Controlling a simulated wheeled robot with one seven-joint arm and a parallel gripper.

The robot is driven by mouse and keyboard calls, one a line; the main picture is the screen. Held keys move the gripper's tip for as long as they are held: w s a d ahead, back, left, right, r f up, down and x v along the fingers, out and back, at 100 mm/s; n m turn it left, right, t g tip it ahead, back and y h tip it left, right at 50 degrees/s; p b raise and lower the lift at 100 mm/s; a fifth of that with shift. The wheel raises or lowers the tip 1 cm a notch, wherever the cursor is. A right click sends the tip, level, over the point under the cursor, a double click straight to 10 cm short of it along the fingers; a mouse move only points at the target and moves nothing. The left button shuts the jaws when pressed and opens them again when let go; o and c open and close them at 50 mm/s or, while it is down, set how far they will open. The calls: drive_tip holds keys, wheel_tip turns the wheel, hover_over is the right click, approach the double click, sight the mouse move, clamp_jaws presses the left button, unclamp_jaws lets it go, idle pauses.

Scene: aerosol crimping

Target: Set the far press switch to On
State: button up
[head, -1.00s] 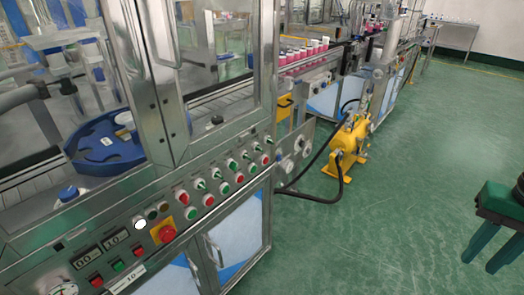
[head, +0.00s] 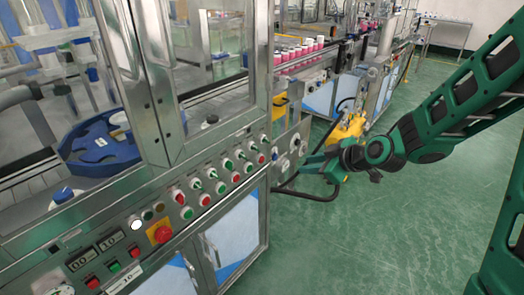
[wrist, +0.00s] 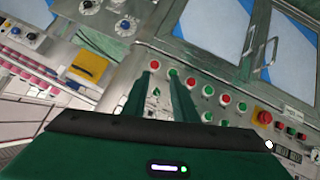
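The press panel (head: 170,215) slopes along the near machine, with rows of red and green buttons and small selector switches. One selector (head: 263,138) sits at the far end of the upper row; its label and setting are too small to read. My gripper (head: 300,172) is just right of the panel's far end, pointing left towards it. In the wrist view its two green fingers (wrist: 163,72) are apart with nothing held between them. Their tips overlap the end of the button row. I cannot tell whether they touch a switch.
A red emergency stop (head: 162,233) on a yellow plate is nearer on the panel. Blue-and-white cabinet doors (head: 236,238) lie below. A yellow unit (head: 345,130) with a black hose stands behind my gripper. The green floor to the right is clear.

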sight(257, 148)
drive_tip(key=w+a+f+t+y, duration=0.1)
drive_tip(key=w+a, duration=0.3)
drive_tip(key=a, duration=0.1)
drive_tip(key=w+a+f+n+y, duration=0.1)
drive_tip(key=w+a, duration=0.3)
drive_tip(key=a, duration=0.1)
drive_tip(key=w+a+f+n+t, duration=0.1)
drive_tip(key=w+a, duration=0.2)
drive_tip(key=a, duration=0.2)
drive_tip(key=shift+w+a+f+t+y, duration=0.15)
drive_tip(key=shift+w+a+t+y, duration=0.15)
drive_tip(key=shift+w+a+y, duration=0.1)
